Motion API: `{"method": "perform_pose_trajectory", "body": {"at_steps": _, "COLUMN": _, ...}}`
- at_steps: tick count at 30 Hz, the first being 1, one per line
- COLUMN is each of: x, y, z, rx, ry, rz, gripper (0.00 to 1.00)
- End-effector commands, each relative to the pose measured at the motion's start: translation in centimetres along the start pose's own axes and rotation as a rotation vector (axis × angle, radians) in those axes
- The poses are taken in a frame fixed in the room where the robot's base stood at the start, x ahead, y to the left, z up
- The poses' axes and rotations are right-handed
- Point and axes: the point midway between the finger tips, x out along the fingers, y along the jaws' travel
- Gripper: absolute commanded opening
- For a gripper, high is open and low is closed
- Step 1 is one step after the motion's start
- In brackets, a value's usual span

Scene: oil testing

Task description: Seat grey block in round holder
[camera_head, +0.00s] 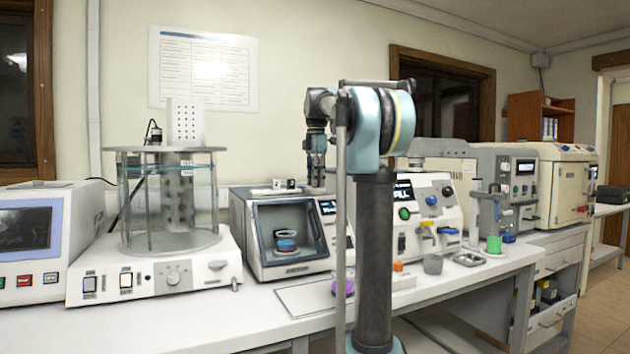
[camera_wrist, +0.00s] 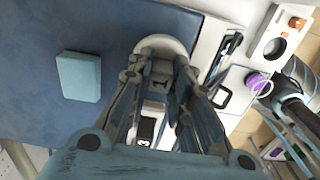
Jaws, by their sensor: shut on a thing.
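My gripper (camera_head: 316,178) points down over the top of the open-fronted tester in the head view. In the wrist view its fingers (camera_wrist: 157,70) close around a small grey piece, which I take for the grey block; the fingers hide most of it. Below the fingertips lies a pale strip with a rounded end (camera_wrist: 164,42) and dark number labels. In the head view the labelled pieces (camera_head: 283,184) sit on top of the tester, left of my gripper. I cannot clearly make out the round holder, or whether the block touches it.
The open-fronted tester (camera_head: 262,248) stands under my gripper. A glass bath (camera_head: 150,215) stands to its left, a knobbed instrument (camera_head: 440,215) to its right. A light blue block (camera_wrist: 79,77) lies in the wrist view. A purple knob (camera_head: 343,287) and grey cup (camera_head: 433,264) are near the bench front.

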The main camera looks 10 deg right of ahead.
Motion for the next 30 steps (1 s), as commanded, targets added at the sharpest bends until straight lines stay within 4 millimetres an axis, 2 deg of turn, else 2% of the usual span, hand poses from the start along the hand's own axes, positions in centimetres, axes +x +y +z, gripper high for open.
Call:
{"method": "perform_pose_trajectory", "body": {"at_steps": 5, "x": 0.0, "y": 0.0, "z": 0.0, "rx": 0.000, "ry": 0.000, "rz": 0.000, "gripper": 0.00}}
{"method": "perform_pose_trajectory", "body": {"at_steps": 6, "x": 0.0, "y": 0.0, "z": 0.0, "rx": 0.000, "ry": 0.000, "rz": 0.000, "gripper": 0.28}}
{"method": "perform_pose_trajectory", "body": {"at_steps": 8, "x": 0.0, "y": 0.0, "z": 0.0, "rx": 0.000, "ry": 0.000, "rz": 0.000, "gripper": 0.42}}
{"method": "perform_pose_trajectory", "body": {"at_steps": 20, "x": -0.2, "y": 0.0, "z": 0.0, "rx": 0.000, "ry": 0.000, "rz": 0.000, "gripper": 0.43}}
{"method": "perform_pose_trajectory", "body": {"at_steps": 25, "x": -1.9, "y": 0.1, "z": 0.0, "rx": 0.000, "ry": 0.000, "rz": 0.000, "gripper": 0.43}}
{"method": "perform_pose_trajectory", "body": {"at_steps": 30, "x": -4.8, "y": 0.1, "z": 0.0, "rx": 0.000, "ry": 0.000, "rz": 0.000, "gripper": 0.43}}
